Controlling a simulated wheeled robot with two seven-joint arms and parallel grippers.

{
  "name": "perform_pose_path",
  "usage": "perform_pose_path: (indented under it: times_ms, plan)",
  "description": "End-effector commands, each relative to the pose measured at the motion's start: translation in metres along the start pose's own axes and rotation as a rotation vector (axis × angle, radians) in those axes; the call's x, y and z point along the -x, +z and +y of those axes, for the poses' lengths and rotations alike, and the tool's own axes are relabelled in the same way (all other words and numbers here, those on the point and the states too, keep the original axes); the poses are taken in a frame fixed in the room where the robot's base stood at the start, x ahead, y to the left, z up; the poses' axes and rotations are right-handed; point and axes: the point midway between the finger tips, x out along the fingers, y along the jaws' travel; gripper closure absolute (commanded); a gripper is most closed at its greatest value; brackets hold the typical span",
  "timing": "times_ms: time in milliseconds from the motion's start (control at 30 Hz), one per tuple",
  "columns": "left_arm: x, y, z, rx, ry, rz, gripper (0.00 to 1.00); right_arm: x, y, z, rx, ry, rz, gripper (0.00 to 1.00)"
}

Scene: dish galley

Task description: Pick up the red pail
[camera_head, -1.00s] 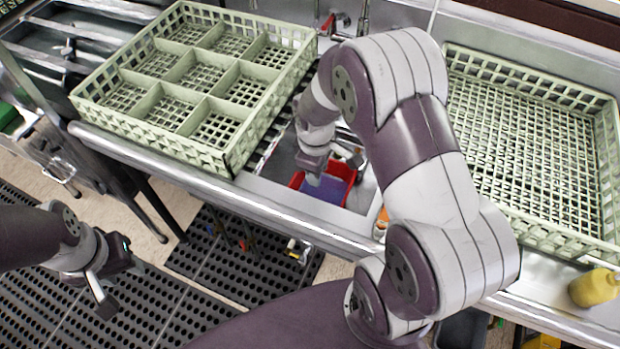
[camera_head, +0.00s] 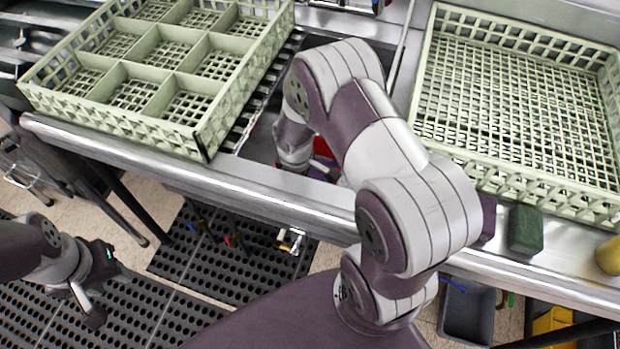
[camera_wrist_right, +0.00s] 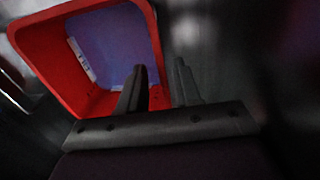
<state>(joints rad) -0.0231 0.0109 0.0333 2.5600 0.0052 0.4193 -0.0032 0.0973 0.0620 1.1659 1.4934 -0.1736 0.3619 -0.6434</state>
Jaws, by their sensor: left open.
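The red pail (camera_wrist_right: 30,45) fills the upper left of the right wrist view, with its mouth towards the camera and a bluish-purple inside. In the head view only a small red part of the pail (camera_head: 322,147) shows in the sink, behind my right arm. My right gripper (camera_wrist_right: 160,78) has its fingers apart at the pail's right wall. One finger overlaps the pail's inside and the other is outside; I cannot tell whether they touch it. The head view hides this gripper. My left gripper (camera_head: 104,294) is open and empty, low at the left over the floor mat.
A divided pale green rack (camera_head: 205,143) stands left of the sink and a larger undivided rack (camera_head: 425,85) right of it. A dark green block (camera_head: 525,229) and a yellow item (camera_head: 609,256) lie near the counter's front edge (camera_head: 240,197).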

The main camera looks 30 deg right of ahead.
Motion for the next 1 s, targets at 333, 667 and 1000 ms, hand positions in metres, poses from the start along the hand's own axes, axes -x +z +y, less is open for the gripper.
perform_pose_path:
  times_ms: [333, 667, 1000]
  plan:
    - [-0.012, 0.001, 0.000, 0.000, 0.000, 0.000, 0.57, -0.053, 0.000, -0.001, -0.001, -0.001, -0.001, 0.67]
    - [-0.012, 0.001, 0.000, 0.000, 0.000, 0.000, 0.57, -0.061, 0.000, 0.000, 0.000, 0.000, 0.000, 0.74]
    - [-0.012, 0.001, 0.000, 0.000, 0.000, 0.000, 0.57, -0.061, 0.000, 0.000, 0.000, 0.000, 0.000, 1.00]
